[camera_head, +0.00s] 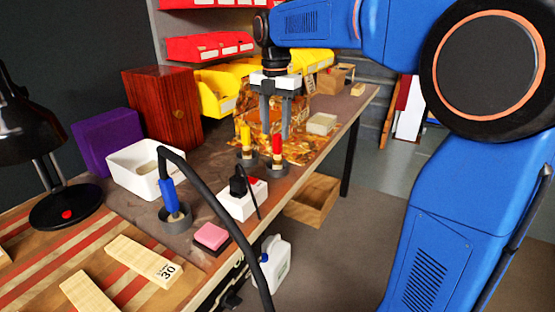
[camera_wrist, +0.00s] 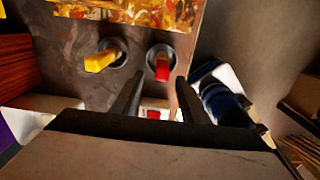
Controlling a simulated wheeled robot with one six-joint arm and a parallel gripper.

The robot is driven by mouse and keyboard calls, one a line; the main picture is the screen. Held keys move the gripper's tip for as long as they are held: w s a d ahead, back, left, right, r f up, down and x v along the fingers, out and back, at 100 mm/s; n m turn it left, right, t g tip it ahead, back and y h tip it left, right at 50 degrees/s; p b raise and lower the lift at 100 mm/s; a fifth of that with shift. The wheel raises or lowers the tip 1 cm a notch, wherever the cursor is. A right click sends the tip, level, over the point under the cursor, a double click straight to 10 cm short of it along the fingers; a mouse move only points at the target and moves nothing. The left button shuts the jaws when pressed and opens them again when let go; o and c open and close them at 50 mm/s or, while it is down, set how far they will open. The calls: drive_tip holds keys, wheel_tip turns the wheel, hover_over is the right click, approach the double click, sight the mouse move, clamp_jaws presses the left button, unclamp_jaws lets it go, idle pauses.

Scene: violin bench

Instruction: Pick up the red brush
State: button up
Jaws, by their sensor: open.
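The red brush (camera_head: 277,146) stands upright in a small grey round holder (camera_head: 276,168) on the bench, with its red part on top. In the wrist view the red brush (camera_wrist: 162,70) shows from above in its holder, just beyond the fingertips and between their lines. My gripper (camera_head: 273,138) is open and points down, above and around the area of the red brush; in the wrist view the two fingers of my gripper (camera_wrist: 158,82) are apart with nothing between them. Whether the fingers straddle the brush's top is unclear.
A yellow brush (camera_head: 245,140) stands in its own holder just left. A blue-handled tool (camera_head: 169,196) with a black cable stands nearer. A white box with a red switch (camera_head: 243,200) and a pink block (camera_head: 212,236) lie in front. An amber patterned sheet (camera_head: 300,148) lies behind.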

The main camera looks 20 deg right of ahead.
sight(278, 147)
drive_tip(key=shift+w+d+f, duration=0.1)
drive_tip(key=shift+d+f, duration=0.1)
drive_tip(key=shift+f, duration=1.6)
drive_tip(key=shift+d+f, duration=0.2)
drive_tip(key=shift+f, duration=1.55)
drive_tip(key=shift+c, duration=0.6)
clamp_jaws()
